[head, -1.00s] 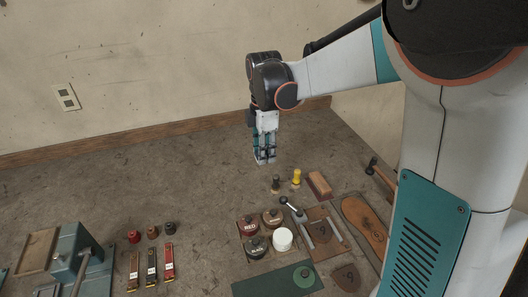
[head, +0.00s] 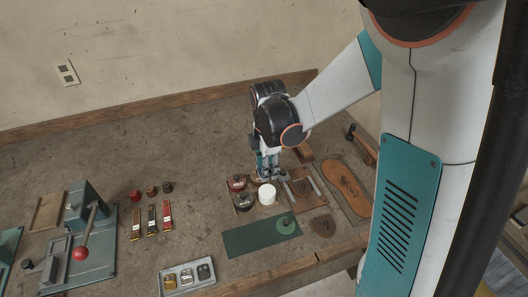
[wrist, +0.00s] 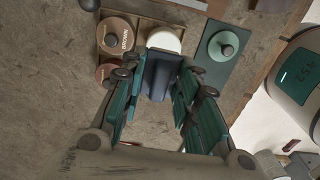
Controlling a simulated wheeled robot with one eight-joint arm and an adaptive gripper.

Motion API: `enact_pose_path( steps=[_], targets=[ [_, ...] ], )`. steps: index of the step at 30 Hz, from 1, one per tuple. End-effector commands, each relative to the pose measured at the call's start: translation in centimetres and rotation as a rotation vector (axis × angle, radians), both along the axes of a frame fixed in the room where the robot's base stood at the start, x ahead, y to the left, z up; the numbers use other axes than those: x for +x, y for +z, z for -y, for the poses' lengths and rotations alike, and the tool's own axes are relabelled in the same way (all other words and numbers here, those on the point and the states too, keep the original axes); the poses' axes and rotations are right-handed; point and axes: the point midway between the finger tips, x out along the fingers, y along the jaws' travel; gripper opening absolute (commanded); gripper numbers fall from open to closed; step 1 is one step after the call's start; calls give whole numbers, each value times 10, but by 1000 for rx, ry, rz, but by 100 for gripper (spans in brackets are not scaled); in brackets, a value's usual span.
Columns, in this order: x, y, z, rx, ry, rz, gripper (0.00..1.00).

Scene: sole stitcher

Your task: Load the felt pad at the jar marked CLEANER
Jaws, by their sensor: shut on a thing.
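My gripper (head: 267,177) is low over the back of the jar tray in the head view. In the wrist view its teal fingers (wrist: 160,80) are closed on a dark blue-grey block (wrist: 162,68), apparently the felt pad. In the head view this block is too small to make out. The tray holds a red-brown jar (head: 237,182), a dark-lidded jar (head: 243,201) and a white jar (head: 267,194). Another brown lid (wrist: 117,35) with lettering shows in the wrist view. The white jar (wrist: 164,40) is partly behind the block. I cannot read CLEANER on any jar.
A sole (head: 346,187) and wooden boards lie to the right. A lever press (head: 90,220) and a metal tray (head: 187,277) stand left.

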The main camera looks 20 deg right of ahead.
Motion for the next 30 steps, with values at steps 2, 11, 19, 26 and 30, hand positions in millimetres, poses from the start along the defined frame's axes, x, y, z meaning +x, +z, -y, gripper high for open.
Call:
enact_pose_path(
  steps=[2,11,19,26,30],
  targets=[
    [-2,-3,0,0,0,0,10],
    [-2,-19,0,0,0,0,10],
    [-3,-47,0,0,0,0,10],
    [-2,-62,0,0,0,0,10],
    [-2,-63,0,0,0,0,10]
  ],
)
